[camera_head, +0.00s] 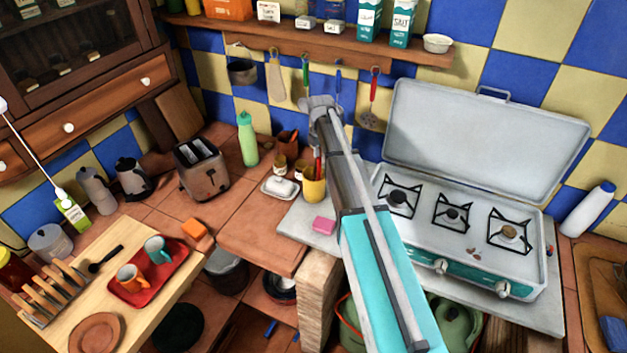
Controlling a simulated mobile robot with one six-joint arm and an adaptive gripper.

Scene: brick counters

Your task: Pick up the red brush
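A red stick-like handle (317,164) stands in a yellow cup (314,190) on the counter, left of the stove. It may be the red brush, but its head cannot be made out and my arm passes close beside it. My arm reaches up from the bottom centre toward the tiled wall. My gripper end (321,104) is small and partly hidden by the arm, above and beyond the cup. I cannot tell whether it is open or shut, and no held object is visible.
An open gas stove (470,228) stands right of my arm. A pink sponge (324,225), butter dish (280,187), small jars, green bottle (247,139) and toaster (202,168) are nearby. Utensils, including a red-handled spatula (372,95), hang under the shelf (330,42).

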